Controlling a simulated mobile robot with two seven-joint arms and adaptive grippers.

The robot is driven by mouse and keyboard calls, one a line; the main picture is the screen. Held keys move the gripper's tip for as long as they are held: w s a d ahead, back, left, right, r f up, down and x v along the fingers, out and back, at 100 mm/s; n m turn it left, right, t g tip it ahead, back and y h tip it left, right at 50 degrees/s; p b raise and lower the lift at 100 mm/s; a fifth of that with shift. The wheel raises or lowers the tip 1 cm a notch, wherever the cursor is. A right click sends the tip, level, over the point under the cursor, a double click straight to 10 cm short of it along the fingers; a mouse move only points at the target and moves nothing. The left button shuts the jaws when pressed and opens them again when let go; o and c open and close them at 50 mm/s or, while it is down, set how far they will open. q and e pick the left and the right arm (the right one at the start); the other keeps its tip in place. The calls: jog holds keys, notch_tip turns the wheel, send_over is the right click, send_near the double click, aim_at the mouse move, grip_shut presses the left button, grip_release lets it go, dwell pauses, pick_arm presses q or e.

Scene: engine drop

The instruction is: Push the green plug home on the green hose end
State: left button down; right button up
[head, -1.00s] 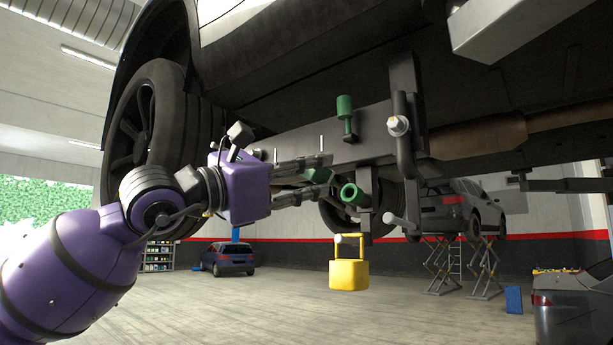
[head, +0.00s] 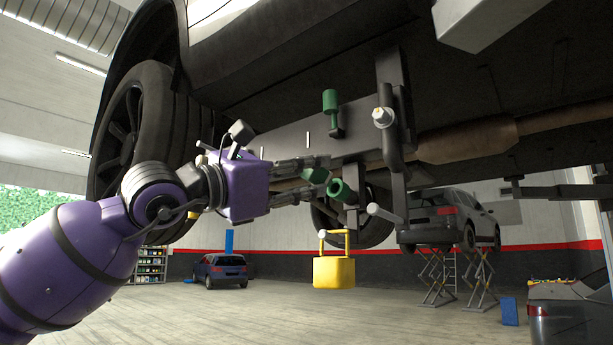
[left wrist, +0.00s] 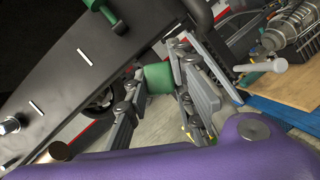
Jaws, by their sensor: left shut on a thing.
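My left gripper (head: 327,174) is shut on a green plug (head: 314,175), a short cylinder between its two fingers, under the dark beam of the raised vehicle. The left wrist view shows a green cylinder (left wrist: 158,78) between the finger ends. A green hose end (head: 339,190), with a round open-looking face, sits just right of and below the fingertips, by a bracket. I cannot tell whether the plug and the hose end touch, as the fingers partly cover the place. My right gripper is not in view.
Another green cylinder (head: 330,102) stands upright on the beam (head: 355,130). A bracket with a bolt (head: 382,117) and a pale-ended rod (head: 384,212) lie to the right. A yellow block (head: 334,272) is below. The wheel (head: 145,130) is close above my arm.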

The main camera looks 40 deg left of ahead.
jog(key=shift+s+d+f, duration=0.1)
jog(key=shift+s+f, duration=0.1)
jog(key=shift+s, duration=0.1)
pick_arm(q)
jog(key=shift+f, duration=0.1)
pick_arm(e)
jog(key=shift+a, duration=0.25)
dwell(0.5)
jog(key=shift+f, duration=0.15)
pick_arm(q)
jog(key=shift+w+f+b, duration=0.15)
jog(key=shift+w+b, duration=0.35)
jog(key=shift+w, duration=0.3)
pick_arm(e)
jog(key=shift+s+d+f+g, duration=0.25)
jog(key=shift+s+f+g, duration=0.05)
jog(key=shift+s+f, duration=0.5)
pick_arm(q)
jog(key=shift+w, duration=0.1)
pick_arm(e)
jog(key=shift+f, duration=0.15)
pick_arm(q)
jog(key=shift+w+d+f+b, duration=0.1)
jog(key=shift+w+b, duration=0.1)
jog(key=shift+b, duration=0.15)
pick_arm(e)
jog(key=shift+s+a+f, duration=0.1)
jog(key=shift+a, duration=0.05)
